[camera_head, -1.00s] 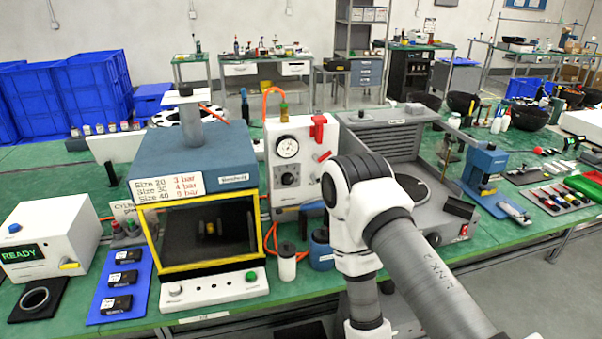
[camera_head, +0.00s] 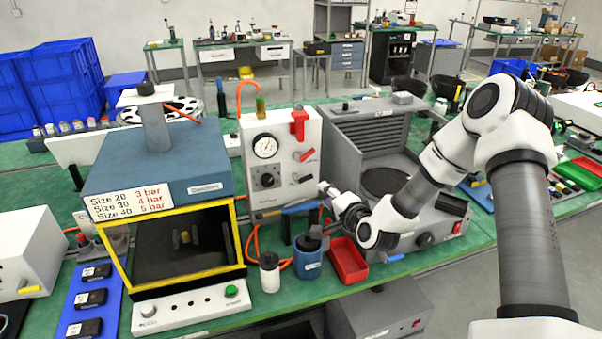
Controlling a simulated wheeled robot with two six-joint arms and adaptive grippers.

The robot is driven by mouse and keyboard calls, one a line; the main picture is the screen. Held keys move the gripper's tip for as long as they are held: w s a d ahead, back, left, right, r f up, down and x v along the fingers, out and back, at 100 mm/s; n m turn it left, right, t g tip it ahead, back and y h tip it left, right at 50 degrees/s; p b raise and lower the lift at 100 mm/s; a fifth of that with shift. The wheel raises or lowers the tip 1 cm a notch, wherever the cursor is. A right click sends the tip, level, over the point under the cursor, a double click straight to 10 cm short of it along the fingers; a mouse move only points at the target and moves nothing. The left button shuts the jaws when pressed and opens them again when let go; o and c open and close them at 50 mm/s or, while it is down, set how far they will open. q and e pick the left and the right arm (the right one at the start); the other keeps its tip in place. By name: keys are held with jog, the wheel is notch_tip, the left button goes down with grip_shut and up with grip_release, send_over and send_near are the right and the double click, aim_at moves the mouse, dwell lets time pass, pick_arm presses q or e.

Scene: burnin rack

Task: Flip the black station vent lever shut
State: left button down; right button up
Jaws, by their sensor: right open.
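The station is a white upright panel (camera_head: 283,148) with a round gauge (camera_head: 265,146), a black knob (camera_head: 267,181) and a red lever (camera_head: 305,156). The small black lever (camera_head: 302,178) sits on the panel's right side, below the red one, and sticks out sideways. My right gripper (camera_head: 330,204) is open, just right of and slightly below the black lever, close to the panel's lower right edge. Nothing shows between its fingers, and I cannot tell whether it touches the panel. My left gripper is out of view.
A blue cup (camera_head: 307,262), a white bottle (camera_head: 269,274) and a red bin (camera_head: 348,264) stand below the gripper. A yellow-framed chamber (camera_head: 240,235) is left of the panel. A grey louvred unit (camera_head: 345,150) stands to its right, behind my arm.

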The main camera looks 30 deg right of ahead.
aim_at(308, 179)
jog(key=x, duration=0.3)
jog(key=p+x, duration=0.1)
jog(key=x, duration=0.7)
jog(key=shift+r+p, duration=0.35)
jog(key=shift+p, duration=0.05)
jog(key=shift+w, duration=0.25)
jog(key=shift+s+d+r, duration=0.1)
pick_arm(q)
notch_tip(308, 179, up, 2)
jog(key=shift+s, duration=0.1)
pick_arm(e)
jog(key=shift+w, duration=0.2)
grip_shut()
